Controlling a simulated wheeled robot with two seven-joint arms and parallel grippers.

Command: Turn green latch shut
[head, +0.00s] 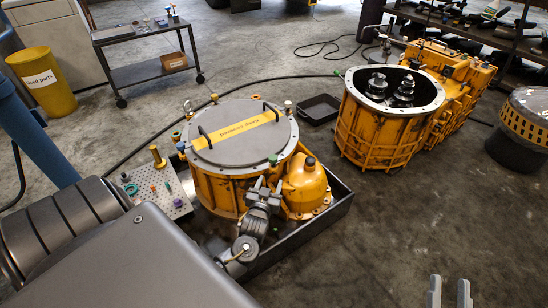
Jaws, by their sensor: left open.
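The round yellow transmission housing (215,190) stands in a dark tray, with a grey lid (240,150) bearing a yellow lettered strip. A small green latch (273,159) sits at the lid's front right rim. My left gripper (269,184) is open just in front of and below the front right green latch. Whether it touches the latch I cannot tell. My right gripper (449,292) is at the bottom edge, its two fingers apart and empty, over bare floor.
A yellow domed part (306,186) stands close right of my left gripper. A perforated plate (160,192) with small parts lies left of the housing. An open yellow housing (380,135) with gears stands behind right. The right foreground floor is clear.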

